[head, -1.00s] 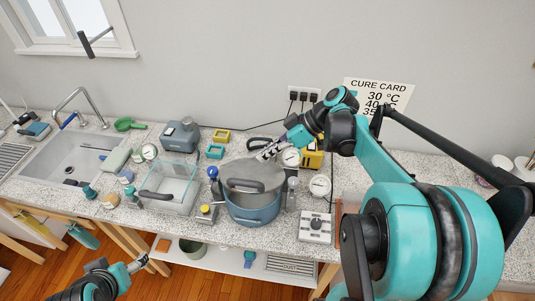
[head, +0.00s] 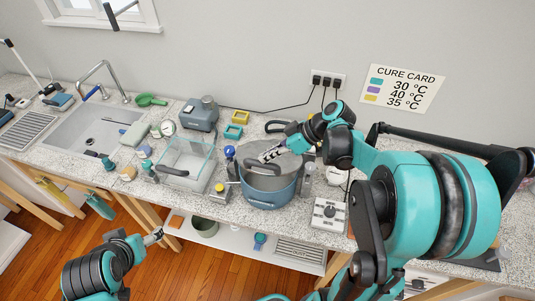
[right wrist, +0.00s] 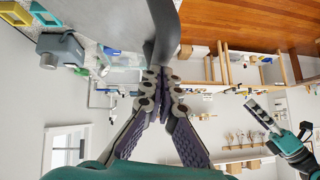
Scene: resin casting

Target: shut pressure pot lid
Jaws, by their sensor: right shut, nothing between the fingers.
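The blue pressure pot (head: 268,192) stands on the counter near its front edge. Its grey lid (head: 288,168) is tilted up over the pot, with the grey inner wall showing below it at the front. A dark handle lies across the lid's front. My right gripper (head: 270,156) is shut and empty at the lid's upper part; whether it touches the lid is unclear. In the right wrist view, the shut fingers (right wrist: 160,72) point at a dark grey curved part close ahead. My left gripper (head: 154,238) is low in front of the counter, away from the pot; its jaws are too small to read.
A clear box (head: 187,165) and small bottles stand left of the pot. A white device with a knob (head: 329,215) sits to its right. A blue-grey machine (head: 199,114) and yellow and teal frames are behind. The sink (head: 100,130) is far left.

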